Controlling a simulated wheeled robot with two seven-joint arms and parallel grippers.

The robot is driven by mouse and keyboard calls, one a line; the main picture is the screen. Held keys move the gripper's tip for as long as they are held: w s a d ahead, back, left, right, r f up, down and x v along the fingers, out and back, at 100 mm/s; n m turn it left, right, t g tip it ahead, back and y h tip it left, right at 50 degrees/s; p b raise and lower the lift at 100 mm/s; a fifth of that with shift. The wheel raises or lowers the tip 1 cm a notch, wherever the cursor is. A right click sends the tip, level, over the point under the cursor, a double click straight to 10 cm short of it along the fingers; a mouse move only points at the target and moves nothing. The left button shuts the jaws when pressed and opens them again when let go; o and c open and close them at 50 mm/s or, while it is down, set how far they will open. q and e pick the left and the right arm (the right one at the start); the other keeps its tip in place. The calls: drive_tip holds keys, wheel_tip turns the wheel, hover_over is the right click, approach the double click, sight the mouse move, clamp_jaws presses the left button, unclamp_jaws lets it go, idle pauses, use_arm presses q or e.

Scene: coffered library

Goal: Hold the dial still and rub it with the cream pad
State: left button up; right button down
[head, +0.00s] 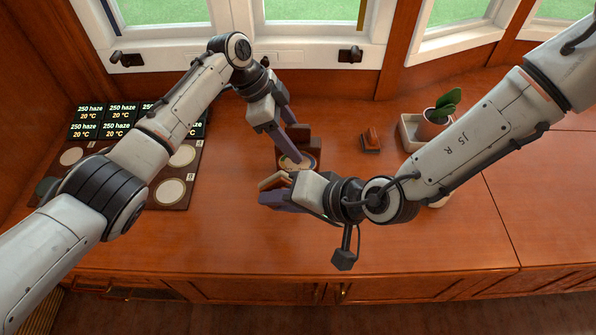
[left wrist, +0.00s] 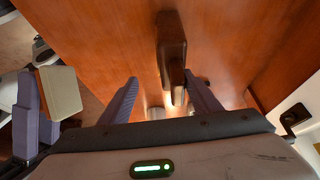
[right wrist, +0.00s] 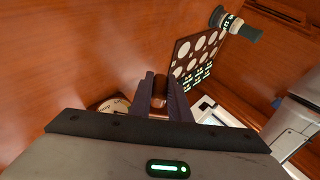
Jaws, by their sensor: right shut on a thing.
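The round pale dial (head: 298,163) sits at a brown stand (head: 313,150) in the middle of the desk. It shows in part, with lettering, in the right wrist view (right wrist: 110,106). My left gripper (head: 289,143) reaches down over the dial; its fingers are apart, with the dark stand (left wrist: 172,45) by one finger in the left wrist view. The dial is mostly hidden there, and I cannot tell whether a finger touches it. My right gripper (head: 268,197) is shut on the cream pad (head: 274,180), just in front of the dial. The pad's cream face shows in the left wrist view (left wrist: 60,92).
A dark board (head: 172,205) with several pale discs and lit displays lies at the left. A small red-brown block (head: 371,142) and a potted plant (head: 436,122) in a white tray (head: 408,138) stand at the back right.

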use_arm(q)
drive_tip(key=shift+s+a+f, duration=0.1)
drive_tip(key=shift+f, duration=0.1)
use_arm(e)
drive_tip(key=r, duration=0.1)
drive_tip(key=s+r, duration=0.1)
drive_tip(key=r, duration=0.2)
drive_tip(key=shift+s+r, duration=0.1)
drive_tip(key=shift+s, duration=0.15)
use_arm(q)
drive_tip(key=shift+o, duration=0.4)
drive_tip(key=o, duration=0.5)
drive_tip(key=shift+r, duration=0.1)
drive_tip(key=c, duration=1.1)
drive_tip(key=shift+c, duration=0.8)
